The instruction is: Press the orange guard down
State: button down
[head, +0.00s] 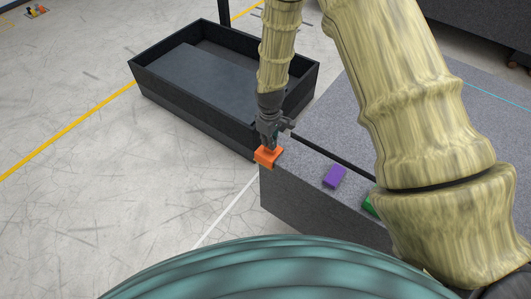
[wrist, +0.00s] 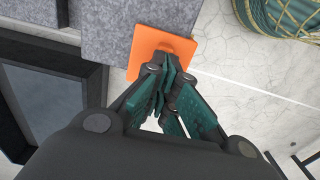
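The orange guard (head: 267,156) sits at the near left corner of the granite bed in the head view. It also shows as an orange plate (wrist: 150,45) at the bed's edge in the wrist view. My gripper (head: 268,143) points down right above the guard. In the wrist view my gripper (wrist: 166,66) has its fingertips together, with no object seen between them. The fingertips overlap the guard's lower part in that view. I cannot tell whether they touch it.
The granite bed (head: 300,165) carries a purple block (head: 334,176), a green block (head: 370,205) partly hidden by my arm, and a dark bar (head: 335,155). A black open-topped bin (head: 190,110) stands to the left, beside the bed.

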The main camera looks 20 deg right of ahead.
jog(key=shift+r+p, duration=2.05)
jog(key=shift+r, duration=1.15)
notch_tip(320, 180, up, 12)
jog(key=s+f+m, duration=0.2)
jog(key=s+f, duration=0.5)
jog(key=f, duration=0.4)
jog(key=s+d+f+m, duration=0.1)
jog(key=s+f+m, duration=0.1)
jog(key=s+f, duration=0.3)
jog(key=s+d+f+m, duration=0.1)
jog(key=s+f, duration=0.4)
jog(key=s, duration=0.9)
jog(key=s+d+f+m, duration=0.1)
jog(key=s+f+m, duration=0.2)
jog(key=s, duration=0.7)
jog(key=shift+f, duration=0.9)
jog(key=shift+s, duration=0.1)
